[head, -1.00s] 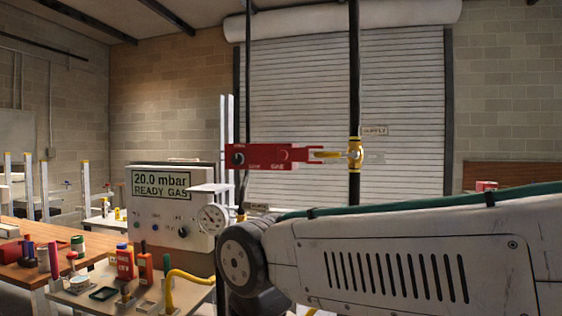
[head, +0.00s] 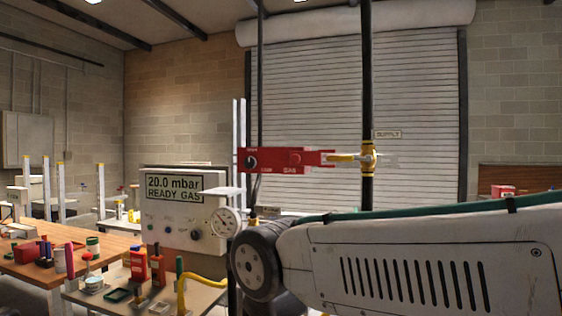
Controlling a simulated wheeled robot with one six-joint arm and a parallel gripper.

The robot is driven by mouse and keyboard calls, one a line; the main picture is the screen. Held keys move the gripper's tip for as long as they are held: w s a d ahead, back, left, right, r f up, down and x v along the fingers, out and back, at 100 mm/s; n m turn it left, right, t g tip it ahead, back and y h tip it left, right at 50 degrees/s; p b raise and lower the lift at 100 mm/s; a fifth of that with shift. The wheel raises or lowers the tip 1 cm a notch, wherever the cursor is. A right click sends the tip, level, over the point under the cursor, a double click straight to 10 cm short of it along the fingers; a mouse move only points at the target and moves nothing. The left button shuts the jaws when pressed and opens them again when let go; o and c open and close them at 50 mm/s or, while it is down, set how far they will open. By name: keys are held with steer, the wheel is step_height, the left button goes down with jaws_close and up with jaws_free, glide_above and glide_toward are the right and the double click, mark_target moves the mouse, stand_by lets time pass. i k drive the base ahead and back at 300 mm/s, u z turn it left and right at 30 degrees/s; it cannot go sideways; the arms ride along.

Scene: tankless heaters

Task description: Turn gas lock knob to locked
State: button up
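The red gas lock box (head: 280,160) is mounted in mid-view, left of the vertical black pipe. Its round dark knob (head: 251,161) is on the box's left end, with small labels around it too small to read. A brass valve (head: 368,158) with a yellow lever (head: 342,157) sits on the pipe at the box's right end. My arm crosses the lower right of the view, below the box. My gripper is not visible; the arm's far end is hidden behind its own joint.
A grey panel (head: 165,222) reading "20.0 mbar READY GAS" stands left of my arm, beside a round gauge (head: 225,222). A bench (head: 75,295) with red containers and a yellow hose (head: 192,284) is at lower left. A roller shutter (head: 415,110) closes the background.

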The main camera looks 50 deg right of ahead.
mark_target(251, 163)
steer(key=u, duration=0.65)
steer(key=i, duration=0.4)
steer(key=z, duration=1.55)
